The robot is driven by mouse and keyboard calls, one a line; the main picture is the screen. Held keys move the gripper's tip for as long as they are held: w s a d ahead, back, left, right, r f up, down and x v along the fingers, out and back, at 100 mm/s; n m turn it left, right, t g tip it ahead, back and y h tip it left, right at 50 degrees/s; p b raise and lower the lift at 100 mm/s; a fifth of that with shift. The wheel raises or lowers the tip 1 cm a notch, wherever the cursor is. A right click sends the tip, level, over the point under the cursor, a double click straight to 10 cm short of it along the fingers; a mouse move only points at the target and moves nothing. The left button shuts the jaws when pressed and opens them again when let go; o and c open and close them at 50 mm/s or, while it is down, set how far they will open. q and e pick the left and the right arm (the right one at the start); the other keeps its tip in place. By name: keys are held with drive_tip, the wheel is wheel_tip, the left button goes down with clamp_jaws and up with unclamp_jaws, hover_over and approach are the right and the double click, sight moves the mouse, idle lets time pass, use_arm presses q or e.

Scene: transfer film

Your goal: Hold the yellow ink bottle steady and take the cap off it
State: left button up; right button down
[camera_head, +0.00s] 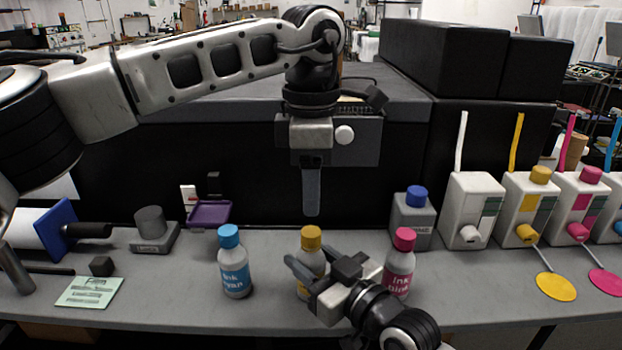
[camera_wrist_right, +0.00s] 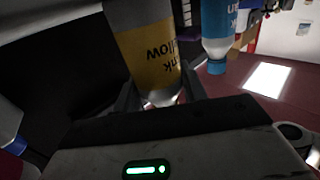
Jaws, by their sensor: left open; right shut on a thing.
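The yellow ink bottle (camera_head: 314,262) stands upright on the grey table, with its yellow cap (camera_head: 311,237) on top. My right gripper (camera_head: 302,281) is shut on the bottle's body from the front right and hides its lower part. In the right wrist view the yellow label of the bottle (camera_wrist_right: 150,55) shows between the fingers. My left gripper (camera_head: 311,196) is open and empty, pointing down above the cap and apart from it.
A cyan ink bottle (camera_head: 234,266) stands to the left and a pink ink bottle (camera_head: 399,266) close to the right. A blue-capped grey bottle (camera_head: 412,218) and white ink tanks (camera_head: 472,205) stand further right. A green note (camera_head: 89,291) lies at the left.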

sight(311, 231)
use_arm(q)
wheel_tip(311, 231, down, 8)
drive_tip(key=shift+r, duration=0.2)
clamp_jaws()
idle(0.4)
drive_tip(key=shift+r, duration=0.2)
idle(0.5)
drive_tip(key=shift+r, duration=0.95)
drive_tip(key=shift+r, duration=2)
use_arm(e)
drive_tip(key=c, duration=0.7)
unclamp_jaws()
